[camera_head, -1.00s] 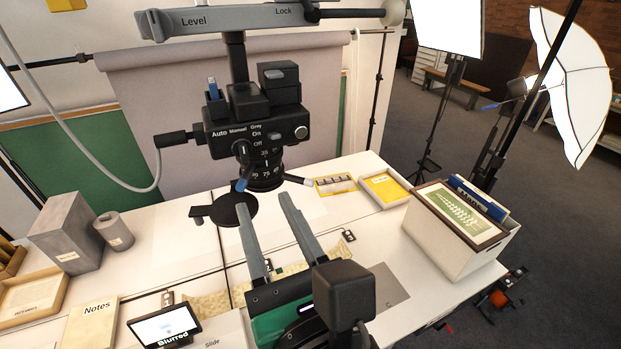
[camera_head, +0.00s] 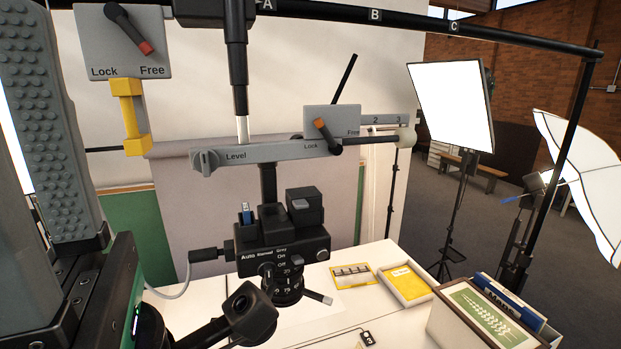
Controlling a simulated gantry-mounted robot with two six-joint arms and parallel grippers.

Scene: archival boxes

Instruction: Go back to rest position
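My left gripper (camera_head: 32,150) is large and close at the left edge of the view. Its grey fingers point up, one showing a studded inner pad. They stand apart, with nothing seen between them, and their tips are partly cut off by the frame. The black block (camera_head: 248,312) to its right looks like part of my wrist. My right gripper is not in view. A black copy-stand camera (camera_head: 282,246) hangs from a grey bar marked Level and Lock (camera_head: 265,153), to the right of my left gripper and apart from it.
A black rail (camera_head: 330,22) crosses the top, with a Lock/Free plate (camera_head: 122,42) near my gripper. Below right, a white table (camera_head: 385,325) holds a yellow tray (camera_head: 407,285) and a box with a fern picture (camera_head: 484,318). Lamps (camera_head: 450,105) stand at right.

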